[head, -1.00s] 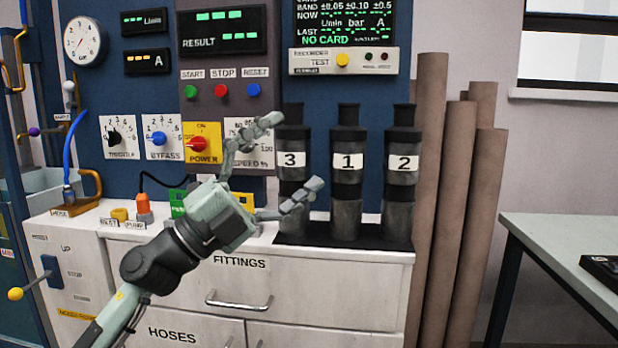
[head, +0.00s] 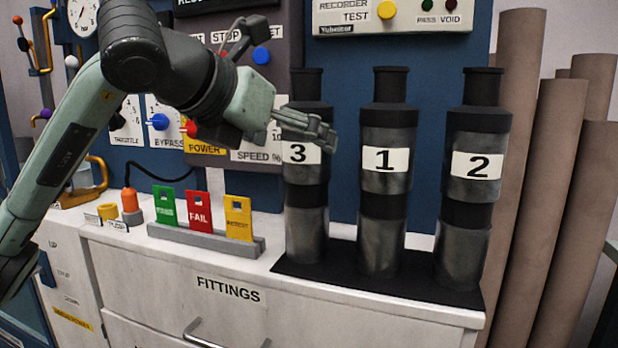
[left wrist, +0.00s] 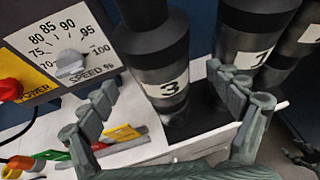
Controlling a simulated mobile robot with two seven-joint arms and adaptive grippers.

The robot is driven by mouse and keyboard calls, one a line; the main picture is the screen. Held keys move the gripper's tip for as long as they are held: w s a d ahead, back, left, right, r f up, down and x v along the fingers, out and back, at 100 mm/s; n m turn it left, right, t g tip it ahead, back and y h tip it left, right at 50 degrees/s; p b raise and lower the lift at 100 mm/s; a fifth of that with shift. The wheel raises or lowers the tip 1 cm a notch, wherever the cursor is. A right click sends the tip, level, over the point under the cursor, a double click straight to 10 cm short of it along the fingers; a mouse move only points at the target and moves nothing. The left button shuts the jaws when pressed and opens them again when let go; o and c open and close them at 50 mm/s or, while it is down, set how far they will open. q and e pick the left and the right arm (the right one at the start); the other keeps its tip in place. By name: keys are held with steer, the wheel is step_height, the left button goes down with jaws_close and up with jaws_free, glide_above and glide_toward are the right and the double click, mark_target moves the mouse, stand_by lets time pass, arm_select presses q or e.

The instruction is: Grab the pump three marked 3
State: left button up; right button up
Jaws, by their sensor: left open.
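The pump marked 3 (head: 306,215) stands upright at the left end of a black base, a dark cylinder with a narrow black neck and a white label. My left gripper (head: 318,128) is in front of its upper part in the head view and partly covers it near the label. In the left wrist view the open fingers of my left gripper (left wrist: 162,80) stand apart, with pump 3 (left wrist: 155,55) ahead between them. Nothing is held, and I cannot tell whether a finger touches the pump. A dark claw-like part at the right edge of the wrist view may be my right gripper (left wrist: 303,153).
Pump 1 (head: 384,215) and pump 2 (head: 466,215) stand close to the right on the same black base (head: 345,268). A grey rack with green, red and yellow cards (head: 238,218) sits left of pump 3. The control panel (head: 268,165) is behind. Brown tubes (head: 510,200) stand at right.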

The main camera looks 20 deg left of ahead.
arm_select(q)
steer(key=x, duration=0.4)
steer(key=shift+w+d+f, duration=0.1)
steer(key=shift+w+f, duration=0.05)
steer(key=shift+w, duration=0.15)
arm_select(e)
steer(key=shift+s+d+f+g+h, duration=0.15)
steer(key=shift+s+d+f+g, duration=0.1)
steer(key=shift+s+d, duration=0.15)
steer(key=shift+s+d+f+g+h, duration=0.15)
steer(key=shift+s+d+f+g, duration=0.1)
steer(key=shift+s+d, duration=0.15)
arm_select(q)
steer(key=shift+c, duration=0.2)
steer(key=c, duration=1.9)
steer(key=shift+r, duration=0.4)
